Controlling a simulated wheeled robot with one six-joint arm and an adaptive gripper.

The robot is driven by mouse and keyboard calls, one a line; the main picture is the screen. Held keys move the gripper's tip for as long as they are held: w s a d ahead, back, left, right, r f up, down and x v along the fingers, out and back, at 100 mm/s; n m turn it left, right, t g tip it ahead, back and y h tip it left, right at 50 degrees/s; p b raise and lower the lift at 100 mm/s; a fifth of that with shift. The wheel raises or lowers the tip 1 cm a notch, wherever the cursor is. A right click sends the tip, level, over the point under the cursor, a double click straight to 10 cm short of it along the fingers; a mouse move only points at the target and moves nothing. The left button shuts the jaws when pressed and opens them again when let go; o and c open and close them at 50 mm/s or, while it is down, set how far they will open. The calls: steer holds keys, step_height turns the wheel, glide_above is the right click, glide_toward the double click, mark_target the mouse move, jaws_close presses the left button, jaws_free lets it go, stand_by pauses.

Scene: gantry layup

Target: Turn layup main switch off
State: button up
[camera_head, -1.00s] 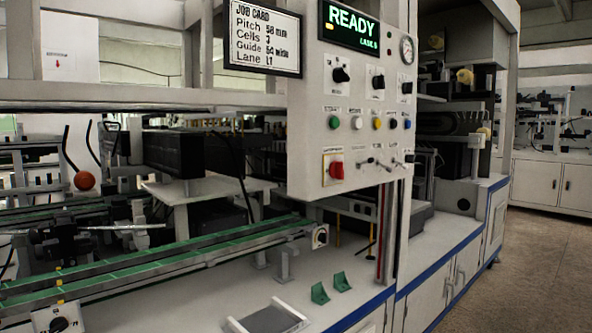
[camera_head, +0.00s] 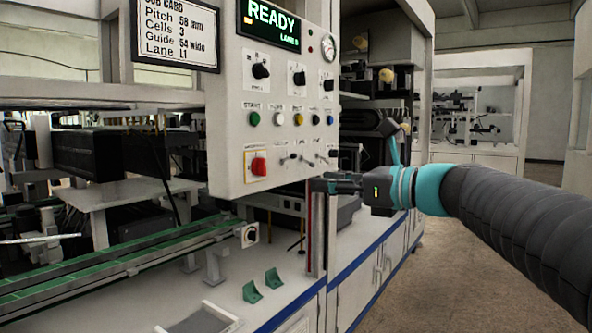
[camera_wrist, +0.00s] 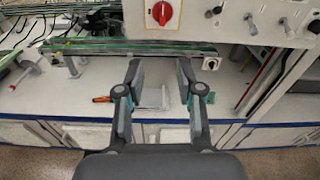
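The main switch is a red rotary knob (camera_head: 259,166) on a yellow and white plate, low on the left of the light grey control panel (camera_head: 225,120). In the wrist view the red knob (camera_wrist: 162,13) shows at the top middle, beyond and above my fingertips. My gripper (camera_wrist: 158,68) is open and empty, its two fingers spread apart. In the head view my gripper (camera_head: 318,186) is at the right, just below and right of the panel's lower corner, apart from the knob.
Several toggles, coloured buttons and black selector knobs (camera_head: 261,71) sit on the panel near the red knob. The display (camera_head: 272,20) reads READY. A green conveyor rail (camera_head: 150,258) runs below left. Two green brackets (camera_head: 273,279) stand on the bench. Floor is free at right.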

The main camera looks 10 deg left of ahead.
mark_target(265, 167)
steer(key=shift+m+y, duration=0.3)
steer(key=x, duration=0.4)
steer(key=r+p+x, duration=0.1)
steer(key=x, duration=0.9)
steer(key=shift+w+r, duration=0.25)
steer(key=shift+w, duration=0.1)
jaws_close()
